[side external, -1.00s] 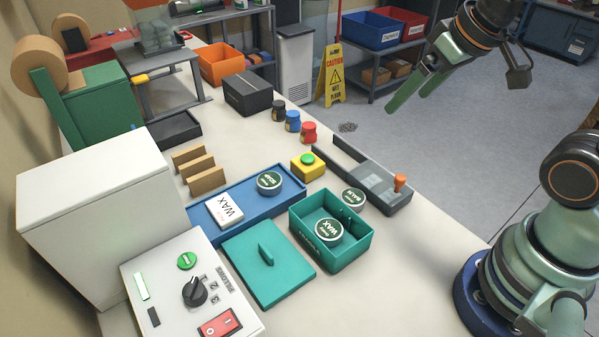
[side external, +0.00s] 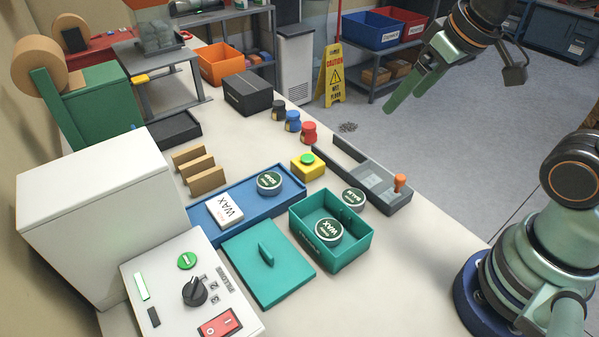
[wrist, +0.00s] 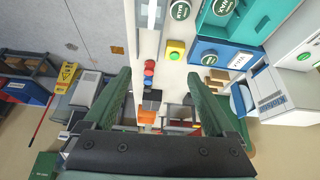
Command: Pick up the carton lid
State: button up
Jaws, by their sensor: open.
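The carton lid (side external: 268,263) is a flat teal square with a raised bar handle (side external: 266,252). It lies on the bench in the side view, to the left of the open teal carton (side external: 343,251). The carton holds a round dark-green wax tin (side external: 328,231). My gripper (side external: 404,98) is open and empty, high up and well to the upper right of the lid. In the wrist view, its two green fingers (wrist: 158,88) stand wide apart with nothing between them. I cannot make out the lid clearly in the wrist view.
A blue tray (side external: 238,205) with a white wax box (side external: 224,210) and a round tin (side external: 269,182) lies behind the lid. A control box (side external: 170,287) stands at its left. A yellow block with a green button (side external: 308,167) and a grey fixture with an orange knob (side external: 380,187) stand near the carton.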

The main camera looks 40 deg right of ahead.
jog(key=w+a+n+g, duration=0.1)
jog(key=w+a+n, duration=0.2)
jog(key=a+n, duration=0.25)
jog(key=n+g, duration=0.4)
jog(key=n, duration=0.8)
send_over(265, 250)
notch_tip(265, 250, down, 12)
notch_tip(265, 250, down, 11)
jog(key=shift+f, duration=0.15)
jog(key=c, duration=1.4)
